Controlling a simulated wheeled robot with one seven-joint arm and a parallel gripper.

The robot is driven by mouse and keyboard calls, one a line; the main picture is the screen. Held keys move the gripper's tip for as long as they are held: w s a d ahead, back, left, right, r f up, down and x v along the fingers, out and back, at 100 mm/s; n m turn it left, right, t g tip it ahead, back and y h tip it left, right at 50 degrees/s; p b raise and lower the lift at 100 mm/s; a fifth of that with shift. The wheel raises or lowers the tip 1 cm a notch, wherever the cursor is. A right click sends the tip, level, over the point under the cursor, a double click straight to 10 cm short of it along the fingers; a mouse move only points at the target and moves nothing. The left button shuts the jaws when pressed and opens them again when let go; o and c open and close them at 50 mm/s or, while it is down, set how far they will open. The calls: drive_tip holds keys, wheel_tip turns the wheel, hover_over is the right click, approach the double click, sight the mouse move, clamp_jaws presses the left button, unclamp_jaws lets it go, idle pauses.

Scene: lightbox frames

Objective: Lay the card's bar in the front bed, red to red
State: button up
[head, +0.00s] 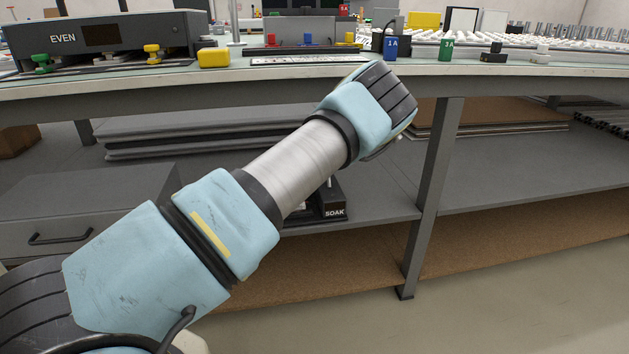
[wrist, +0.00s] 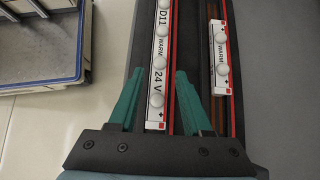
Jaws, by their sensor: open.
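In the wrist view my gripper (wrist: 160,73) is open, with its two green fingers on either side of a long white bar (wrist: 158,62). The bar reads "D11 WARM 24 V", carries pale round domes and has red at its near end. It lies lengthwise in a dark channel with a red line along its right side. I cannot tell whether the fingers touch it. A shorter white bar (wrist: 220,58), marked "WARM", lies in a parallel red-edged channel to the right, with red at its near end. I cannot pick out the card or surely name the front bed.
In the head view a bench (head: 270,75) holds a box marked "EVEN" (head: 100,37), a yellow block (head: 213,57), a blue bottle-like piece (head: 391,45) and a green one (head: 445,47). A blue-rimmed grey tray (wrist: 45,45) stands left in the wrist view. My arm crosses the lower shelf.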

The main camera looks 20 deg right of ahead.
drive_tip(key=d, duration=0.2)
drive_tip(key=s+d, duration=0.1)
drive_tip(key=d, duration=0.4)
drive_tip(key=shift+s+d+f+b, duration=0.1)
drive_tip(key=shift+s+d+b, duration=0.05)
drive_tip(key=shift+d+b, duration=0.25)
drive_tip(key=shift+s+d, duration=0.15)
drive_tip(key=shift+d, duration=0.2)
